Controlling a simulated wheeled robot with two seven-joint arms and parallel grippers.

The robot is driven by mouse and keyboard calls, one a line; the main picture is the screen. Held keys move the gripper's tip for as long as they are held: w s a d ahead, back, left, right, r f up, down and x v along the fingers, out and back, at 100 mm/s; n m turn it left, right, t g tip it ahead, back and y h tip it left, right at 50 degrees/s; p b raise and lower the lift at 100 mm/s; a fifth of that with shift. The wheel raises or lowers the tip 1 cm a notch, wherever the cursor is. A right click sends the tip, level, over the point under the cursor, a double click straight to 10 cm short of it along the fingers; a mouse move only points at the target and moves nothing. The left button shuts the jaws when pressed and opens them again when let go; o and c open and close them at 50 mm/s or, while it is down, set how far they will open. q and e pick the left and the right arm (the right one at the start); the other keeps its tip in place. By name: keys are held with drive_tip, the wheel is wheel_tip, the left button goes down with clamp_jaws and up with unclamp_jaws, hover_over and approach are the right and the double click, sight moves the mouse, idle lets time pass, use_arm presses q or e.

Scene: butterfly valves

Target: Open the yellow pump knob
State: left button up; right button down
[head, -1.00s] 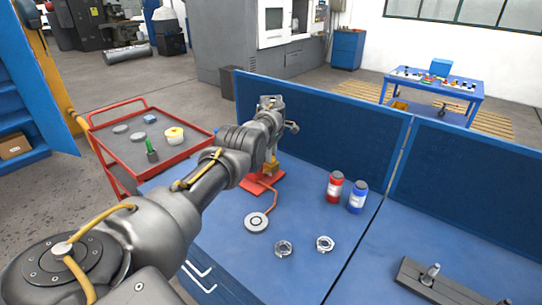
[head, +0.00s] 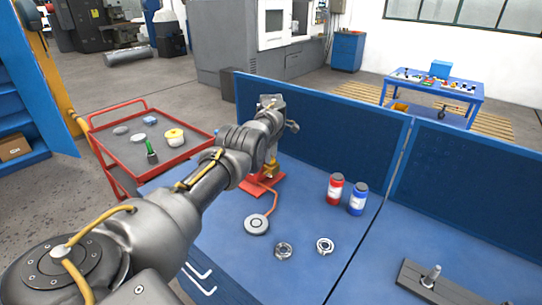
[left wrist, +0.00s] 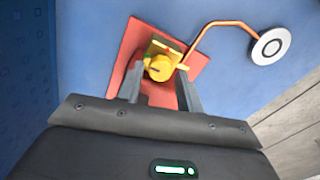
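The yellow pump knob (left wrist: 159,67) shows in the left wrist view, on top of a brass-coloured valve on a red base plate (left wrist: 124,57). In the head view the red base (head: 262,190) stands on the blue bench, and my arm hides much of the valve. My left gripper (left wrist: 160,88) is above the valve with its two fingers apart, one on each side of the knob's near edge. I cannot tell whether the fingers touch it. My right gripper is not in view.
An orange pipe runs from the valve to a round grey disc (head: 256,224). A red bottle (head: 335,188) and a blue bottle (head: 358,198) stand to the right, with two metal rings (head: 284,250) in front. A blue panel (head: 320,130) rises behind the bench.

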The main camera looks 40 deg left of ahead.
use_arm(q)
wheel_tip(320, 180, up, 10)
drive_tip(key=b, duration=0.1)
drive_tip(key=shift+b, duration=0.3)
idle(0.3)
